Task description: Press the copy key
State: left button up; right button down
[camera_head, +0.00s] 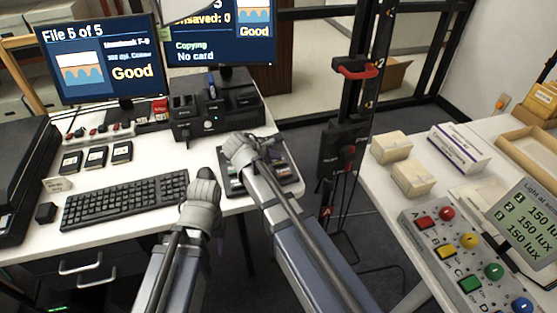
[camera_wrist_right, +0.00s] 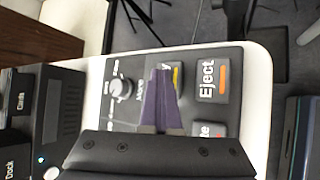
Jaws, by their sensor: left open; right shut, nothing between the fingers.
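A dark key panel (camera_head: 286,172) sits at the right end of the white desk. My right gripper (camera_wrist_right: 161,74) is shut and empty over the panel. My left gripper (camera_head: 205,174) is open and empty, right of the keyboard.
A black keyboard (camera_head: 125,202) lies left of my left gripper. A black dock unit (camera_head: 217,112) stands behind the panel. The right monitor (camera_head: 222,38) reads "Copying" and "No card"; the left monitor (camera_head: 103,62) reads "File 5 of 5". Another table with boxes (camera_head: 405,178) and coloured buttons (camera_head: 470,240) stands right.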

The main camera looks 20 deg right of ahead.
aim_at(276, 162)
jog(key=shift+r, duration=0.1)
jog(key=shift+r+p, duration=0.75)
jog(key=shift+p, duration=0.15)
notch_tip(276, 162, up, 5)
jog(key=p, duration=0.5)
jog(key=shift+r, duration=0.1)
dwell(0.5)
